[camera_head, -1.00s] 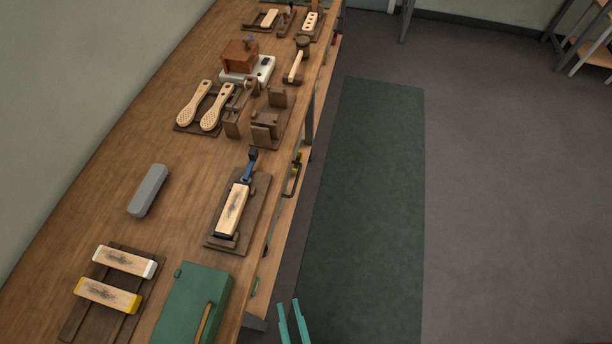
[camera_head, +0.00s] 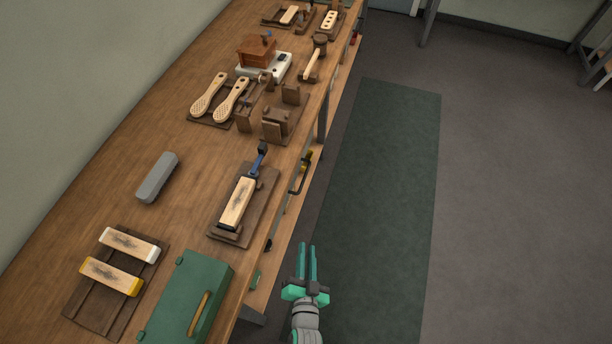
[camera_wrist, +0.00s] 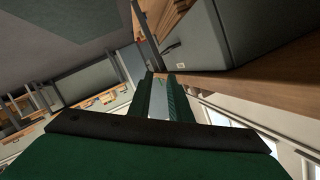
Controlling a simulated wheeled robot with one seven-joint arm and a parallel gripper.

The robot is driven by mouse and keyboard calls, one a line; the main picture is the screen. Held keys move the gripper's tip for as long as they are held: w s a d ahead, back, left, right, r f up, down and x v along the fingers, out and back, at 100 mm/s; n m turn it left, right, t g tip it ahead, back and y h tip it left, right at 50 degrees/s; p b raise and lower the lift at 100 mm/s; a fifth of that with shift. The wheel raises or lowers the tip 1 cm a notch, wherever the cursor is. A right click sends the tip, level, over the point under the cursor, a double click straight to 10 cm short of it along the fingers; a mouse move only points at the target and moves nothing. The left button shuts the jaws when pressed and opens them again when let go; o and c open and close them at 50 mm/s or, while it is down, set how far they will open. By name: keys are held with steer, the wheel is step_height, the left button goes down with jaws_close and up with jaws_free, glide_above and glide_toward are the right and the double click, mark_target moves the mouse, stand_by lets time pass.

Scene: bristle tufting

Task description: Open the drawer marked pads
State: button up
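No marking that reads "pads" is legible in either view, so I cannot tell which drawer is the one named. Along the bench front in the head view, a dark handle-like part with a yellow piece (camera_head: 303,172) sticks out below the top. A small green piece (camera_head: 255,279) shows nearer, beside the green box. My gripper (camera_head: 306,260) is in the aisle just right of the bench front, apart from it. Its two teal fingers are parallel with a gap between them and nothing held. The fingers also show in the wrist view (camera_wrist: 163,92).
The wooden bench (camera_head: 150,150) runs along the left. It carries a green box (camera_head: 190,290), a grey block (camera_head: 157,177), brushes on a dark tray (camera_head: 160,240) and wooden fixtures. The floor right of the bench, with a dark green mat (camera_head: 385,190), is clear.

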steer(key=w+f+m, duration=0.3)
steer(key=w, duration=0.9)
steer(key=m, duration=0.1)
glide_toward(305, 175)
steer(key=x, duration=1)
steer(key=shift+f, duration=0.3)
steer(key=shift+c, duration=0.4)
steer(key=shift+y, duration=0.4)
jaws_close()
